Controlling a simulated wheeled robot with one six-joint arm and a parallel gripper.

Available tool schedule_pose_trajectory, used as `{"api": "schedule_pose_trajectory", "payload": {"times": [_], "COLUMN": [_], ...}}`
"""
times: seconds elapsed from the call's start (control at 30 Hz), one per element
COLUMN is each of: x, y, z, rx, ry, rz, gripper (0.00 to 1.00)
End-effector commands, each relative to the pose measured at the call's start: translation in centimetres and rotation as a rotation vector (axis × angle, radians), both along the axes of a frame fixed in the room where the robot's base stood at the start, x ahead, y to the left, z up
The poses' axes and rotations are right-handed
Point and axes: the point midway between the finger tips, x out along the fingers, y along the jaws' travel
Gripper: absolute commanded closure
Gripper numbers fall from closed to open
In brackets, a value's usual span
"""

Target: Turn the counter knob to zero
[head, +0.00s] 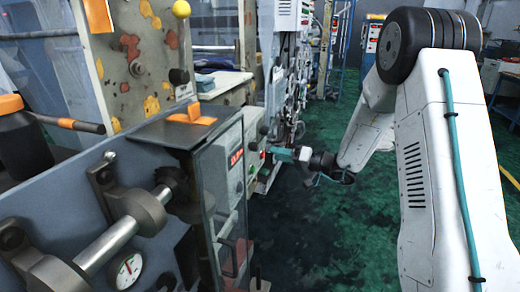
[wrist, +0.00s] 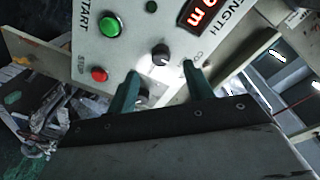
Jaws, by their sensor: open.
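The control panel (wrist: 135,55) fills the upper wrist view. It carries a red-lit LENGTH display (wrist: 197,12), a green START button (wrist: 110,27) and a red button (wrist: 99,74). A black knob (wrist: 160,54) sits just beyond the gap between my gripper's fingertips (wrist: 161,71). A second dark knob (wrist: 142,98) is partly hidden beside the left finger. The fingers are teal, spread and empty; contact with either knob is not visible. Which knob is the counter knob, and its exact angle, I cannot tell. In the head view my gripper (head: 281,153) is right of the panel's display (head: 236,158).
A glass-sided machine housing (head: 205,190) stands left of my gripper. A metal roller shaft (head: 120,235) and a dial gauge (head: 124,270) are at lower left. More machine cabinets (head: 285,60) line the back. Green floor (head: 310,225) lies open below my arm.

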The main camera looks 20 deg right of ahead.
Motion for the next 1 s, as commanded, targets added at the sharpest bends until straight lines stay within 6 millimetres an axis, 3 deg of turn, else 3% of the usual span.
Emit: {"api": "schedule_pose_trajectory", "payload": {"times": [0.17,0.6,0.97,1.0], "x": [1.0,5.2,5.6,5.6], "y": [0.4,5.1,5.6,5.6], "z": [0.3,0.3,0.4,0.4], "rx": [-0.036,-0.037,-0.037,-0.037], "ry": [-0.063,-0.061,-0.061,-0.061], "rz": [-0.018,-0.017,-0.017,-0.017], "gripper": [0.48,0.48,0.48,0.57]}}
